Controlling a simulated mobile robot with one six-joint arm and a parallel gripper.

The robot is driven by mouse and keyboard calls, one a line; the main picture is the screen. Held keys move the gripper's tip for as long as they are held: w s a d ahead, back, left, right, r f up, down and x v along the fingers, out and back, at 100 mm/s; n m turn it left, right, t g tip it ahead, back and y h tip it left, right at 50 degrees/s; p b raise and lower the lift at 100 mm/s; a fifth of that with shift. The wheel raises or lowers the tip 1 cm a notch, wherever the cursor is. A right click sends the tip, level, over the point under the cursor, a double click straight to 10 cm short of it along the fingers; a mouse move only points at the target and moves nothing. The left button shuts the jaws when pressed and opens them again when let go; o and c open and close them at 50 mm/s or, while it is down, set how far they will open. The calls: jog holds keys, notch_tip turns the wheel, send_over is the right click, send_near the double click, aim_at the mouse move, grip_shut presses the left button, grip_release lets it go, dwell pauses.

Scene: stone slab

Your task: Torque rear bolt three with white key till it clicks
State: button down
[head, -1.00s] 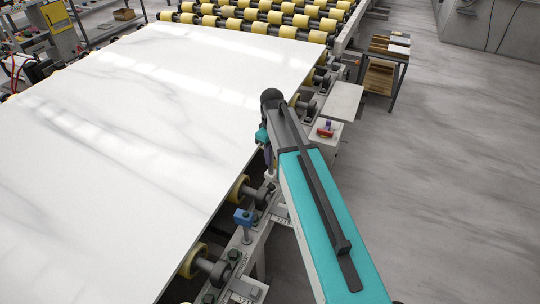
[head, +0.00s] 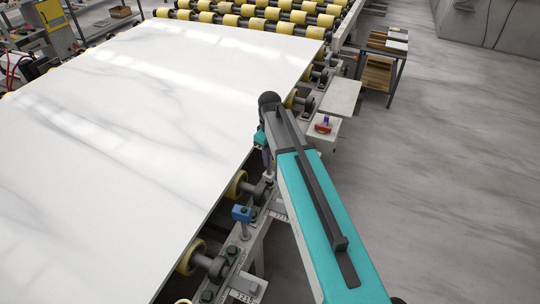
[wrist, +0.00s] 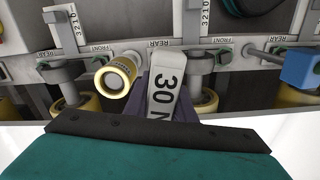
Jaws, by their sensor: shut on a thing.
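My gripper (wrist: 178,105) is shut on the white key (wrist: 165,88), whose face reads "30 N", in the wrist view. The key stands in front of the rail, near a REAR label; its working end is hidden. A bolt with a grey head (wrist: 198,64) stands just right of the key, by a FRONT label. Another bolt (wrist: 55,75) stands to the left. I cannot tell which bolt is number three or whether the key touches one. In the head view my gripper (head: 266,158) is at the slab's right edge, mostly hidden by my arm.
A blue key (head: 242,214) sits on the rail nearer the camera. A yellow-ended cylinder (wrist: 114,77) is left of the white key. The white slab (head: 120,130) covers the rollers on the left. A red-and-purple item (head: 324,124) sits on a grey box.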

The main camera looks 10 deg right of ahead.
aim_at(269, 174)
jog(key=shift+f, duration=0.9)
jog(key=shift+f+b, duration=0.4)
jog(key=shift+f, duration=0.45)
dwell(1.6)
jog(key=shift+a+m, duration=0.1)
jog(key=shift+m, duration=0.4)
